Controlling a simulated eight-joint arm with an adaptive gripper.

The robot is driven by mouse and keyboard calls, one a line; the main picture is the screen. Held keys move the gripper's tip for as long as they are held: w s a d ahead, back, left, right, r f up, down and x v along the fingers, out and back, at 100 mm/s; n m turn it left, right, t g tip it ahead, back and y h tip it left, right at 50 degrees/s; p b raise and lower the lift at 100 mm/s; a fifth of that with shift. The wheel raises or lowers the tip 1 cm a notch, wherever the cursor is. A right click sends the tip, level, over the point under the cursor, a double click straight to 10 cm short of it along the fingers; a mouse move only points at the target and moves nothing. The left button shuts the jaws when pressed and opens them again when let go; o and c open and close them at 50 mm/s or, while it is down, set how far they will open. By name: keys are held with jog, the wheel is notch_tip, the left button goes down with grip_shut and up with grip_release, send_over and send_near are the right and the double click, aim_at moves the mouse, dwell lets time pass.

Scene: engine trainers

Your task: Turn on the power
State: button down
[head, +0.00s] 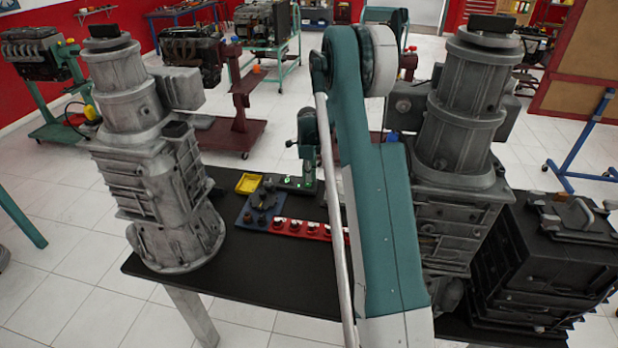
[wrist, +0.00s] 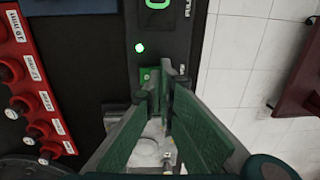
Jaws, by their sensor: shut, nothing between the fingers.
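A dark control panel (wrist: 165,35) lies under my gripper in the wrist view. It carries a lit round green light (wrist: 139,48), a green-framed part (wrist: 157,4) at the top edge and a small green square (wrist: 147,74) close to my fingertips. Which of these is the power switch I cannot tell. My gripper (wrist: 172,76) is shut and empty, its tips over the panel just right of the green square. Contact cannot be told. In the head view the panel (head: 290,184) lies at the table's far edge, with my gripper above it and partly hidden by my arm.
A red strip with several dark knobs (head: 290,226), a blue board (head: 256,211) and a yellow tray (head: 248,183) lie nearby on the black table (head: 250,262). Tall grey gearbox housings stand left (head: 165,180) and right (head: 460,130). A black block (head: 545,260) stands far right.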

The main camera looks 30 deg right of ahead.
jog(key=shift+r, duration=0.1)
notch_tip(320, 180, up, 14)
jog(key=w+d+p, duration=0.1)
jog(key=p, duration=0.1)
jog(key=shift+w+d, duration=0.2)
dwell(0.3)
dwell(0.5)
